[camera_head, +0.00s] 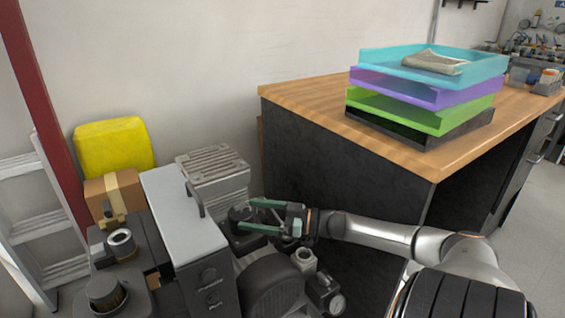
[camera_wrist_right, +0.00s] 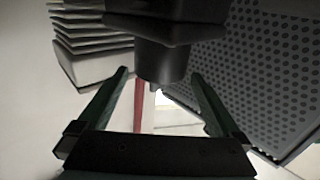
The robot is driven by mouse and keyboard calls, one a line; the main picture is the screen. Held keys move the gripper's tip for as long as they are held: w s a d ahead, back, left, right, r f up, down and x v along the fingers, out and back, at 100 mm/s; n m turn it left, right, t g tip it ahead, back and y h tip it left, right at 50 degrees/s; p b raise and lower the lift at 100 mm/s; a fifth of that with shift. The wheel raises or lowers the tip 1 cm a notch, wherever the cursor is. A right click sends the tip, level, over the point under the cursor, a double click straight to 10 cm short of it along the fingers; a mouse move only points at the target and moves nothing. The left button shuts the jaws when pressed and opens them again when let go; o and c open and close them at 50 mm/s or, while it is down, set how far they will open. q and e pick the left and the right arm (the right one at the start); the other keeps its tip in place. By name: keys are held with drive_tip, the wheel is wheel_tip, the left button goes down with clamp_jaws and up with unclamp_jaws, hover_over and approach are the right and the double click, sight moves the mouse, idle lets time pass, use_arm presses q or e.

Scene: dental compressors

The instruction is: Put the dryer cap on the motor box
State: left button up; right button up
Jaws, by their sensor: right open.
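A black rounded part, which looks like the dryer cap (camera_head: 241,238), is beside the grey box, at the fingertips of my right gripper (camera_head: 248,215). In the right wrist view, the black cylindrical part (camera_wrist_right: 163,48) is ahead of and between the fingertips of my right gripper (camera_wrist_right: 160,75). The fingers are apart, and I cannot tell whether they touch it. A grey box with a pale top and a dark handle, probably the motor box (camera_head: 180,215), stands just left of the gripper. My left gripper is not in view.
A ribbed grey unit (camera_head: 215,165) stands behind the gripper. A black rounded housing (camera_head: 272,287) and a gauge (camera_head: 337,304) are in front. A dark-sided wooden-topped bench (camera_head: 310,105) with stacked trays (camera_head: 430,95) stands right. A yellow container (camera_head: 115,147) is at the back left.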

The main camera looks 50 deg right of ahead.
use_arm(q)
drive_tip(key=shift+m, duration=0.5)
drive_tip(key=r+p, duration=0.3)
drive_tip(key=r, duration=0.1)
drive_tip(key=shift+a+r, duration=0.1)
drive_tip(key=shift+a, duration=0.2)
use_arm(e)
drive_tip(key=v, duration=0.8)
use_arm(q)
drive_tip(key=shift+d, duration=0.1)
use_arm(e)
drive_tip(key=shift+s+d, duration=0.15)
